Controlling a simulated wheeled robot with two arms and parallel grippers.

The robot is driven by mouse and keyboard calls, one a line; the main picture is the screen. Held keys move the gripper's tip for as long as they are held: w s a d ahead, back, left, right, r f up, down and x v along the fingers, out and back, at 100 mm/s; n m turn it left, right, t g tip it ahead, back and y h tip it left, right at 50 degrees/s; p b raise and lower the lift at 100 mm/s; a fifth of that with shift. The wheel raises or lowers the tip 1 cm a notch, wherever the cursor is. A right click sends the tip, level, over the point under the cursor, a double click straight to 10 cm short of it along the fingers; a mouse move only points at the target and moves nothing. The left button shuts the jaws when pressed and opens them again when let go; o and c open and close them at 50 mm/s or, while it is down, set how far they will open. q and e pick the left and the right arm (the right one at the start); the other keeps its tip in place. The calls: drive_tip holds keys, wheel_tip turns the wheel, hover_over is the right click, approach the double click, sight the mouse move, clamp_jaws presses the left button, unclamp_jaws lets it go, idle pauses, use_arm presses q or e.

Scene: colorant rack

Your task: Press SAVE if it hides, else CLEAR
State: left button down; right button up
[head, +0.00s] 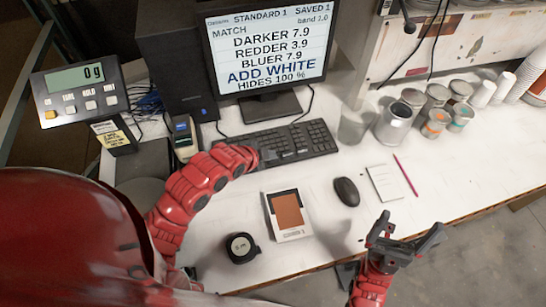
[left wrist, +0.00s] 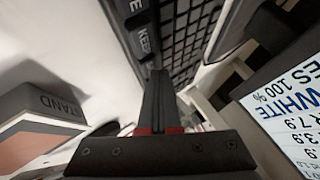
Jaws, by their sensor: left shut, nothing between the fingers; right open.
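The monitor (head: 266,55) reads "STANDARD 1", "SAVED 1", "DARKER 7.9", "REDDER 3.9", "BLUER 7.9", "ADD WHITE" and "HIDES 100 %". The black keyboard (head: 305,139) lies in front of it. My left gripper (head: 260,157) is shut and empty at the keyboard's left end. In the left wrist view its fingers (left wrist: 157,85) point toward the keys (left wrist: 185,35). Dark keys there read "KEEP" (left wrist: 143,40) and a word ending in "E"; I cannot tell whether the fingertips touch one. No full SAVE or CLEAR label is readable. My right gripper (head: 405,238) is open and empty over the table's front edge.
A card with an orange-brown patch (head: 288,211), a round black device (head: 241,247), a mouse (head: 346,191), a notepad (head: 385,182) and a red pencil (head: 405,175) lie on the white table. A scale display (head: 80,92) stands left. Several cans (head: 394,123) stand right.

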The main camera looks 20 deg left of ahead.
use_arm(q)
drive_tip(key=shift+r+p, duration=0.35)
drive_tip(key=shift+r, duration=0.35)
drive_tip(key=shift+r+p, duration=1.65)
drive_tip(key=shift+r, duration=0.95)
drive_tip(key=shift+f, duration=0.1)
